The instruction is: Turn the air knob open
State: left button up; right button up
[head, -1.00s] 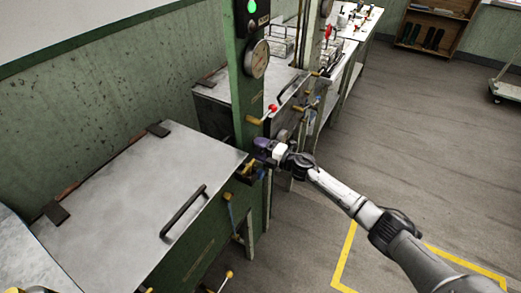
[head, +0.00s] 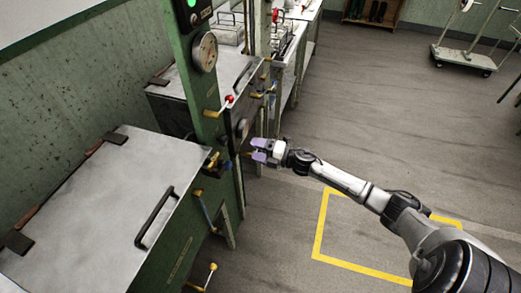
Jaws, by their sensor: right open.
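My right gripper (head: 258,150) has purple fingertips and is open. It points left at the front of the green machine post (head: 203,85). A small brass piece (head: 246,154) shows just left of its fingertips; I cannot tell if they touch. A brass fitting (head: 212,160) sits on the post by the basin's corner. No label is readable, so I cannot tell which is the air knob. My left gripper is not in view.
A metal-lidded basin (head: 100,215) with a black handle (head: 156,217) fills the lower left. A round gauge (head: 205,51) and green light (head: 193,17) are on the post. A yellow-tipped lever (head: 212,268) sticks out low.

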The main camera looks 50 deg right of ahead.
jog(key=shift+s+d, duration=0.2)
jog(key=shift+s, duration=0.3)
dwell(0.4)
jog(key=s+d+r+m+g+h, duration=0.1)
jog(key=d+m+g+h, duration=0.2)
jog(key=d+m+h, duration=0.8)
jog(key=s+a+f+m+g+y+p, duration=0.1)
jog(key=s+a+f+m+g, duration=0.2)
jog(key=s+a, duration=0.8)
jog(key=s+a+f+m+g+y+p, duration=0.1)
jog(key=s+a+f+m+g+y, duration=0.2)
jog(key=s+a, duration=0.8)
jog(key=s+a+f+m+g+p, duration=0.15)
jog(key=s+a+m+g, duration=0.25)
jog(key=s+a, duration=0.7)
notch_tip(320, 180, up, 37)
jog(key=w+a+p, duration=0.1)
jog(key=w+p, duration=0.1)
jog(key=p, duration=3.4)
jog(key=shift+w+a, duration=0.25)
